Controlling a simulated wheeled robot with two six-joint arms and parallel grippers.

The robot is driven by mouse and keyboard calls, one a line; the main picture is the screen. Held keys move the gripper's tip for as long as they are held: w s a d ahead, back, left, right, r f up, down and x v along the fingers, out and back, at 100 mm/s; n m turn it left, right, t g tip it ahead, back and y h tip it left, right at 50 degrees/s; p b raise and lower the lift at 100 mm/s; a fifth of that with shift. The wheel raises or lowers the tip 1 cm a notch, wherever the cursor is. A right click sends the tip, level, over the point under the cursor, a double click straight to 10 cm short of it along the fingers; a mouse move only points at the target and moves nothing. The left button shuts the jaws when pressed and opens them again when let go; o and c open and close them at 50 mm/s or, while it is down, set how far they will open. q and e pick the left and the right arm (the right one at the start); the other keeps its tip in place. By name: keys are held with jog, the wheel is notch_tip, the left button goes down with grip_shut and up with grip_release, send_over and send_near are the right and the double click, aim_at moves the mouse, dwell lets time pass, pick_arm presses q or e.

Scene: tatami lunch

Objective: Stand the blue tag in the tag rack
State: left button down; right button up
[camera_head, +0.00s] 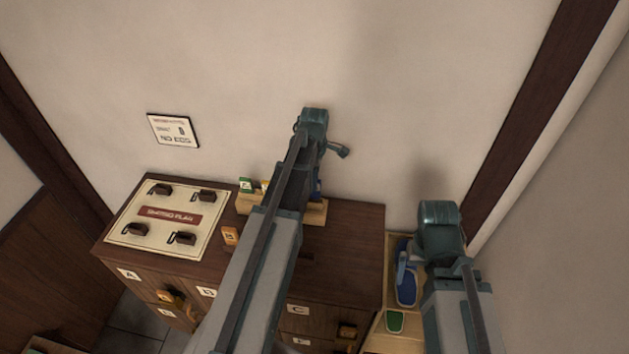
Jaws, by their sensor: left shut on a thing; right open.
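The tag rack (313,214) is a pale wooden block at the back of the dark cabinet top. A green tag (246,185) and a yellow tag (265,186) stand at its left part. The blue tag (318,187) shows as a narrow strip above the rack's right part, beside my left gripper (303,190). That gripper is shut on it, mostly hidden by my forearm. Whether the tag touches the rack is hidden. My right gripper (442,262) is open, low at the right and mostly hidden by its wrist.
A seating-plan board (140,224) with several dark pieces lies on the cabinet (352,242) at left. Blue footwear (406,285) and a green item (395,321) lie in a pale shelf at right. A notice (173,130) hangs on the wall.

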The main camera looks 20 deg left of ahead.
pick_arm(q)
jog(key=shift+f+b, duration=0.45)
jog(key=shift+b, duration=0.05)
dwell(0.6)
jog(key=shift+f+b, duration=0.45)
jog(key=shift+f+b, duration=0.6)
dwell(1.1)
jog(key=c, duration=0.8)
grip_release()
jog(key=shift+o, duration=0.2)
jog(key=o, duration=0.6)
